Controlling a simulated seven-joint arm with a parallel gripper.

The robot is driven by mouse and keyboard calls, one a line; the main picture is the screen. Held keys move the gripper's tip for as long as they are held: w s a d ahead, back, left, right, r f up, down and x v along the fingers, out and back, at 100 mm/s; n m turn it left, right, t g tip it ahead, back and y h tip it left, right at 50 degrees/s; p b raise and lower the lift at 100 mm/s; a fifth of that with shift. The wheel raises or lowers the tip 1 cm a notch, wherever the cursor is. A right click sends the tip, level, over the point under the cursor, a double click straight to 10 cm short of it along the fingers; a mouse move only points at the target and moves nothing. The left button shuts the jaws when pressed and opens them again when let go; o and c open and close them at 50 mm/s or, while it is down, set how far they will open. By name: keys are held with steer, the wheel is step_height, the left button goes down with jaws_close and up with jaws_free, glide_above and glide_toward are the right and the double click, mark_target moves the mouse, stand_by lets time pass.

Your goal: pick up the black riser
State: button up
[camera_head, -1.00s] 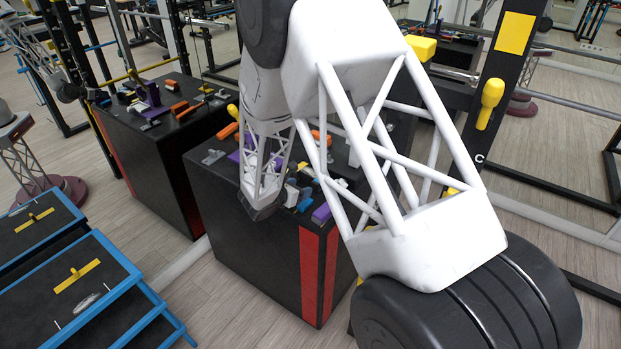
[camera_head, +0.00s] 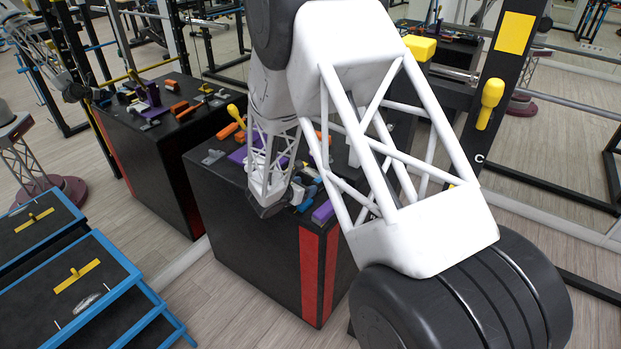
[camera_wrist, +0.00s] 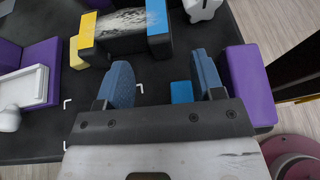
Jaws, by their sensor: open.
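In the wrist view, a long black block with a worn grey-white top (camera_wrist: 122,24) lies across the upper middle. It has a yellow left end and a blue right end, and looks like the black riser. My gripper (camera_wrist: 160,63) is open, its two blue fingers spread, with the block beyond the fingertips and nothing held. A small blue piece (camera_wrist: 182,91) shows between the fingers, nearer the right one. Whether the fingers are above or level with the block I cannot tell. In the head view my arm hides much of this area, and I cannot make out the riser.
The black box top (camera_head: 213,172) is crowded. A purple block (camera_wrist: 250,84) stands close right of the right finger. A white part (camera_wrist: 24,88) on a purple piece (camera_wrist: 40,57) lies left; a white piece (camera_wrist: 202,9) lies beyond. A yellow handle (camera_head: 236,115) rises at the back.

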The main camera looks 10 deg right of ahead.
mark_target(314, 183)
steer(key=shift+x, duration=2.5)
jaws_close()
